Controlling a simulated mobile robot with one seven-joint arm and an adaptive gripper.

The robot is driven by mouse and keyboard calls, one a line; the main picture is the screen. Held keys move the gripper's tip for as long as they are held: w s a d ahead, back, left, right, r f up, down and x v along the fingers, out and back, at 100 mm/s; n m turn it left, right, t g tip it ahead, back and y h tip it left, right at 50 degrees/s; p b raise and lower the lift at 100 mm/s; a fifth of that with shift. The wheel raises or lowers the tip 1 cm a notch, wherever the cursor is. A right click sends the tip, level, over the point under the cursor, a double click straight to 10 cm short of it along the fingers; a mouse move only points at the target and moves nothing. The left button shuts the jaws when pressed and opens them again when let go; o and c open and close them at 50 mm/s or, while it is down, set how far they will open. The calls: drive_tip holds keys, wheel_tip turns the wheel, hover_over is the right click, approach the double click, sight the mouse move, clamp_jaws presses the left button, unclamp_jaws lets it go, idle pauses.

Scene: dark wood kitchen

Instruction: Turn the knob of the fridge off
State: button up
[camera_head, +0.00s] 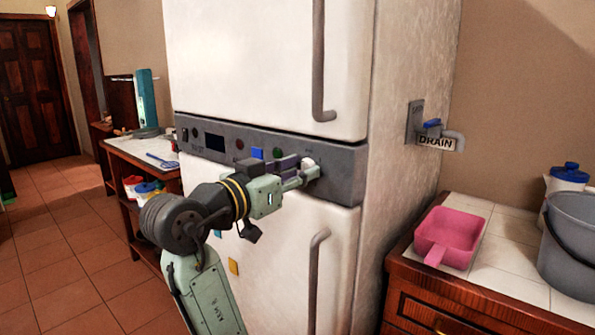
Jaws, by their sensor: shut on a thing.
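The white fridge (265,60) stands in the middle, with a grey control panel (343,175) between its upper and lower doors. The white knob (310,167) is near the right part of the panel. My gripper (303,175) reaches up from the lower left and is shut on the knob. The fingers hide part of the knob, and I cannot read its setting. A dark display (214,142) and several small coloured parts show further left on the panel.
The lower door handle (318,280) is just below my gripper, and the upper handle (320,60) is above. A right-hand counter holds a pink scoop (448,236) and a grey bucket (572,245). Tiled floor (60,235) is open at left.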

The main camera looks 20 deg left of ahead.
drive_tip(key=o, duration=1.1)
drive_tip(key=shift+o, duration=0.2)
drive_tip(key=v, duration=1.2)
